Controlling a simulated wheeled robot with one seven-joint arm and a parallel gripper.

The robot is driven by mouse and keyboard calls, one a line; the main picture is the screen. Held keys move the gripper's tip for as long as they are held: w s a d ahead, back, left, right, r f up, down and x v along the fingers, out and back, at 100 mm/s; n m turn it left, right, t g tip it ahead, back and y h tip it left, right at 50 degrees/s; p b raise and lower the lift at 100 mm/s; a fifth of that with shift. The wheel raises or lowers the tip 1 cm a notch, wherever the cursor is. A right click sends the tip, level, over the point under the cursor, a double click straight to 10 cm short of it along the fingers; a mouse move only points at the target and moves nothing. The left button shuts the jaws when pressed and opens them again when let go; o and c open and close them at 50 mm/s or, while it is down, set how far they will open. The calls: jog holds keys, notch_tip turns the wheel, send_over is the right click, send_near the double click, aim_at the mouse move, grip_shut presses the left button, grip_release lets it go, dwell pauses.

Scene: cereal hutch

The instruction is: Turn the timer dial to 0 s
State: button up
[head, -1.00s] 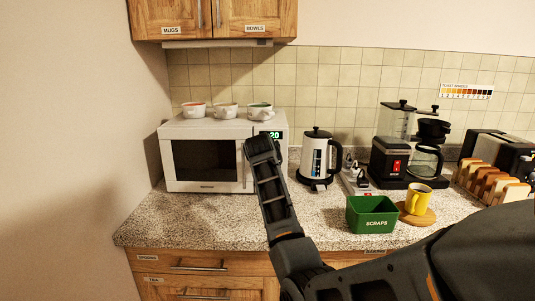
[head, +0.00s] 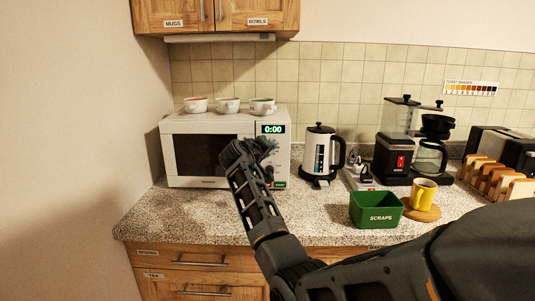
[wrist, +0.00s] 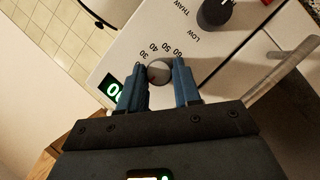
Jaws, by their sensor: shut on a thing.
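The white microwave (head: 224,121) stands at the left of the counter in the head view. Its green display (head: 273,129) reads 0:00; part of the display (wrist: 117,92) also shows in the wrist view. The timer dial (wrist: 159,71) is a round grey knob with numbers such as 30, 40, 50 and 60 around it. My gripper (wrist: 159,77) has its blue fingers on either side of the dial, shut on it. The dial's pointer and its zero mark cannot be made out. In the head view my wrist hides the dial.
A dark knob (wrist: 214,13) marked THAW and LOW sits beside the timer dial, and the door handle (wrist: 290,60) juts out nearby. Bowls (head: 228,104) stand on top of the microwave. A kettle (head: 319,153) and a green scraps bin (head: 376,212) are to the right.

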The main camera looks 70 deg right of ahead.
jog(key=shift+f+n, duration=0.15)
jog(key=shift+n, duration=0.25)
dwell(0.3)
jog(key=o, duration=1.1)
jog(key=shift+c, duration=0.2)
jog(key=b+v, duration=0.1)
jog(key=v, duration=0.6)
jog(key=shift+a+b, duration=0.35)
jog(key=shift+a, duration=0.05)
